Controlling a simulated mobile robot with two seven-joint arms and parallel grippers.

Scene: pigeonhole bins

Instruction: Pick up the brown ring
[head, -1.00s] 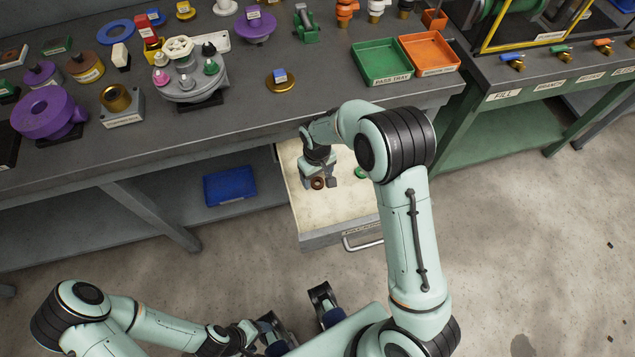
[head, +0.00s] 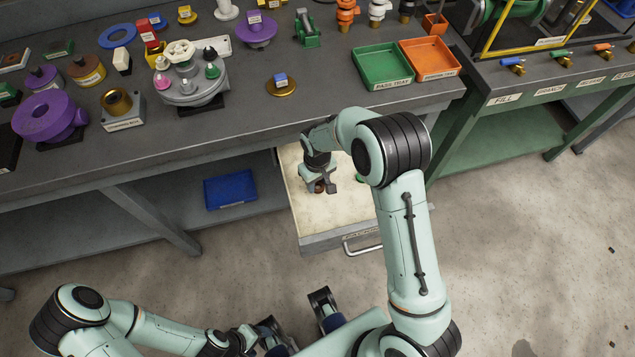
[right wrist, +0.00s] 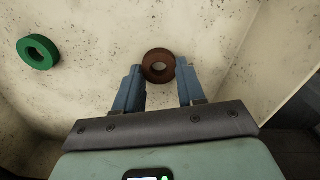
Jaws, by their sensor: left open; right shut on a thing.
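The brown ring (right wrist: 158,54) sits between the two blue fingers of my right gripper (right wrist: 158,72) in the right wrist view, with a finger against each side. My right gripper (head: 319,187) is shut on it, low inside the open drawer (head: 318,240) in the head view. There the ring is mostly hidden by the gripper; I cannot tell whether it touches the drawer floor. My left gripper (head: 299,320) is open and empty, low in front of the drawer.
A green ring (right wrist: 38,65) lies on the drawer floor, left of the brown ring in the right wrist view. The drawer walls stand close around. Above is the bench with a green tray (head: 381,84), an orange tray (head: 430,76) and several parts. A blue bin (head: 230,188) is on the lower shelf.

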